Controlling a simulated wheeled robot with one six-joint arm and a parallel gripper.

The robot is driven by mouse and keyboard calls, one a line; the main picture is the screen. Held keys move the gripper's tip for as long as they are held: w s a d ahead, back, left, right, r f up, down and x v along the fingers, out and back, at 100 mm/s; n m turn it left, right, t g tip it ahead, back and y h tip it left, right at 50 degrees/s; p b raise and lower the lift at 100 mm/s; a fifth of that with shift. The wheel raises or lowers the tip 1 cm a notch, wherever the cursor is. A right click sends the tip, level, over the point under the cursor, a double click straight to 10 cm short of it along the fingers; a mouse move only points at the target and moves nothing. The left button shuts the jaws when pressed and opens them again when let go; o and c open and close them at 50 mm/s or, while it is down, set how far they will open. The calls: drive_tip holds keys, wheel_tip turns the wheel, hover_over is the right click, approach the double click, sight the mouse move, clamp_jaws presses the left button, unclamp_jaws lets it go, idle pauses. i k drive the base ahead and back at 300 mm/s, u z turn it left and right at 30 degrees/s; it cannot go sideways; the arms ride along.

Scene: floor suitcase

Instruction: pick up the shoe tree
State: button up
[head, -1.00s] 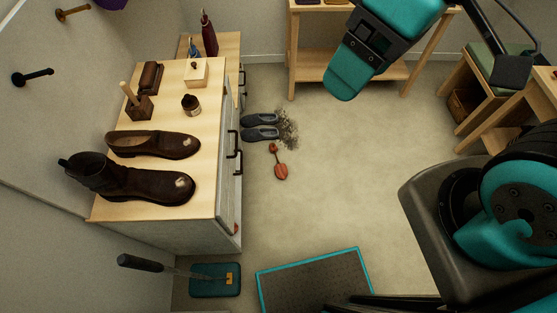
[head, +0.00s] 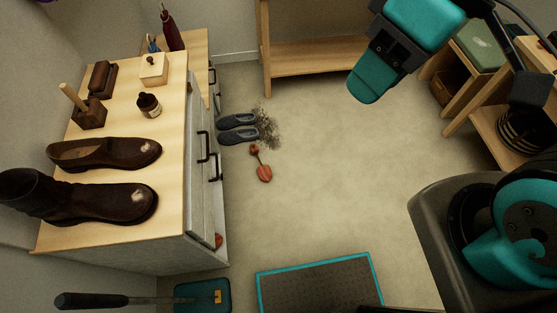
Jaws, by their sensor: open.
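The shoe tree (head: 261,165) appears to be the small reddish-orange piece lying on the floor, with a narrow neck and a knob at its far end. It lies in front of a pair of grey shoes (head: 238,128), to the right of the cabinet. My gripper (head: 366,86), with a teal tip, hangs at the upper right, well apart from the shoe tree and to its right. It is open, and nothing shows in it. Its far side is hidden.
A light wood-topped cabinet (head: 125,215) on the left carries a brown boot (head: 90,200), a brown shoe (head: 105,153) and a bottle (head: 149,105). Dirt lies beside the grey shoes. A teal-edged mat (head: 320,285) lies in front. The middle floor is clear.

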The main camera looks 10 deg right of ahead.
sight(265, 173)
drive_tip(key=z, duration=0.15)
drive_tip(key=i, duration=1.15)
drive_tip(key=u, duration=1.3)
